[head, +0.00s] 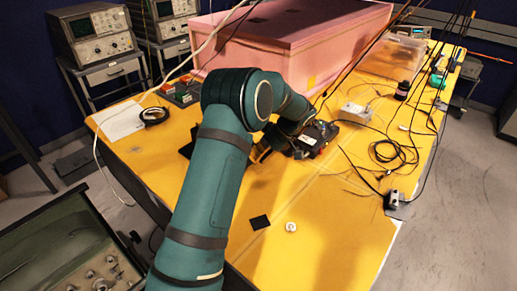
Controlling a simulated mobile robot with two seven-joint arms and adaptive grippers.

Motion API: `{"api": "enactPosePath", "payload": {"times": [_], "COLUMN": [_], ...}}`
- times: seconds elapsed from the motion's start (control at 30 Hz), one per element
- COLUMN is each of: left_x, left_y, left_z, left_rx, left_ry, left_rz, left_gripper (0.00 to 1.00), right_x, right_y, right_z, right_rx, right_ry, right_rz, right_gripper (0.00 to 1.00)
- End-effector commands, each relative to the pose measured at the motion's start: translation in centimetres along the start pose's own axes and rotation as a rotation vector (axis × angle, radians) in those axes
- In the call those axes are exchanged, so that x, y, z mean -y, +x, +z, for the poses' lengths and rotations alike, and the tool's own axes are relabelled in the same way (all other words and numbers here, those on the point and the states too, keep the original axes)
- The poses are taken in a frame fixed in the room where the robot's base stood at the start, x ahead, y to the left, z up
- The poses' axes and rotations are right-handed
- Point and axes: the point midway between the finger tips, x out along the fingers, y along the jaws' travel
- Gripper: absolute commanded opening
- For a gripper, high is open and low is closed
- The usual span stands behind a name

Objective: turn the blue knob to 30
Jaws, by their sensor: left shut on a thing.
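My left arm, green with dark bands, reaches in from the bottom across the yellow table (330,215) and bends at the elbow. My left gripper (262,152) is low over the table, just right of the upper arm and partly covered by it. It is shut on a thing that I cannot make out. The blue knob does not show; the arm may hide it. A dark box (186,147) juts out left of the arm and is mostly hidden behind it. A dark device with red parts (320,133) is beside the wrist. My right gripper is not in view.
A pink foam enclosure (290,45) fills the back of the table. A black square (260,222) and a small white round piece (291,226) lie at the front. Cables (395,152) clutter the right side. Oscilloscopes (92,32) stand on carts at the left. The table's front right is mostly clear.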

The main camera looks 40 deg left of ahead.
Motion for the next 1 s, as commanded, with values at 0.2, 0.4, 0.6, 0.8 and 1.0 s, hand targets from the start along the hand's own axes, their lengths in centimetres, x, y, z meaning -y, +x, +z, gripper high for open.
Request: {"api": "enactPosePath", "payload": {"times": [0.2, 0.4, 0.6, 0.8, 1.0], "left_x": [-0.1, -0.2, -0.2, -0.2, -0.2], "left_y": [0.1, 0.3, 0.4, 0.4, 0.5], "left_z": [0.1, 0.1, 0.2, 0.2, 0.2], "left_rx": [0.003, 0.003, 0.005, 0.005, 0.005], "left_ry": [0.055, 0.084, 0.097, 0.099, 0.100], "left_rz": [-0.134, -0.206, -0.236, -0.241, -0.240], "left_gripper": [0.00, 0.00, 0.00, 0.00, 0.29], "right_x": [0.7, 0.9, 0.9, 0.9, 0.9], "right_y": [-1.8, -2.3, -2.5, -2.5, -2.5], "right_z": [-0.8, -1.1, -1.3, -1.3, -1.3], "right_rx": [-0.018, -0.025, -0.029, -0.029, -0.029], "right_ry": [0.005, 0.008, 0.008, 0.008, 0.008], "right_rz": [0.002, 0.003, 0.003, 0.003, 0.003], "right_gripper": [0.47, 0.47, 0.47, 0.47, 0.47]}}
